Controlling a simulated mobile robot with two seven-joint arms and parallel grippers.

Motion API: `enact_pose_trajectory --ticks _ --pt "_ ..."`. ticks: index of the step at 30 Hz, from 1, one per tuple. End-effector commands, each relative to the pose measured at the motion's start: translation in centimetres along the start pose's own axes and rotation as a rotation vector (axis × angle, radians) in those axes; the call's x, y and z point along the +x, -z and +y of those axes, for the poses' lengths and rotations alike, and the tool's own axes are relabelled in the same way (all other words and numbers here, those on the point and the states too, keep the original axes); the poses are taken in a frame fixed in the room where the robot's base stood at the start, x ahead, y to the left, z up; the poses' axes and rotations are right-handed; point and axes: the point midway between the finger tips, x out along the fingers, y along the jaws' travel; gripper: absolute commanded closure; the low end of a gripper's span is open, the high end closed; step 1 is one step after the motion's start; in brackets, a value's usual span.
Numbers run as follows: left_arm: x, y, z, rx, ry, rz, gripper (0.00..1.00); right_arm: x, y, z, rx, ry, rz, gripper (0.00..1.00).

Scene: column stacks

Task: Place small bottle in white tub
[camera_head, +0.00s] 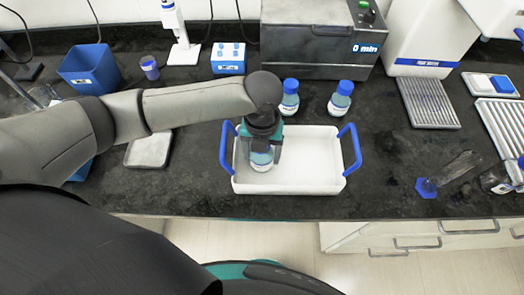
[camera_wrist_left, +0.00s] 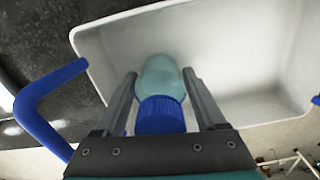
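The white tub (camera_head: 318,165) with blue handles stands near the front edge of the dark bench. My left gripper (camera_head: 263,148) points down into its left part. A small bottle (camera_head: 262,160) with a pale label is between the fingers, inside the tub's walls. In the left wrist view the blue-capped bottle (camera_wrist_left: 161,100) sits snugly between both fingers (camera_wrist_left: 160,75), which appear to press its sides. The tub wall (camera_wrist_left: 90,60) surrounds it there. I cannot tell whether the bottle's base touches the tub floor. My right gripper is not in view.
Two more blue-capped bottles (camera_head: 290,97) (camera_head: 340,99) stand behind the tub, near a grey water bath (camera_head: 318,40). A shallow white tray (camera_head: 149,151) lies to the left. A clear cylinder with a blue base (camera_head: 427,187) lies right of the tub.

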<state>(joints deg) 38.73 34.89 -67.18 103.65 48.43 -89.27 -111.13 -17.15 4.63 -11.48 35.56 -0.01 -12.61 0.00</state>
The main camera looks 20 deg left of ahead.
Motion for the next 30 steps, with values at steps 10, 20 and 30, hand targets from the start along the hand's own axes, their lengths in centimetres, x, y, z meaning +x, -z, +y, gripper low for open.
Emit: enact_pose_trajectory --ticks 10,20,30 --pt "0.0 0.0 0.0 0.0 0.0 0.001 0.03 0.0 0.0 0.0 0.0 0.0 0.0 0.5" --pt "-2.7 -0.1 0.0 0.002 0.001 -0.003 0.03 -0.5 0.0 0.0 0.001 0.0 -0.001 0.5" --pt "-9.8 -0.1 -0.1 0.0 0.002 -0.003 0.03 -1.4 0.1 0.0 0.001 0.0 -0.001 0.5"
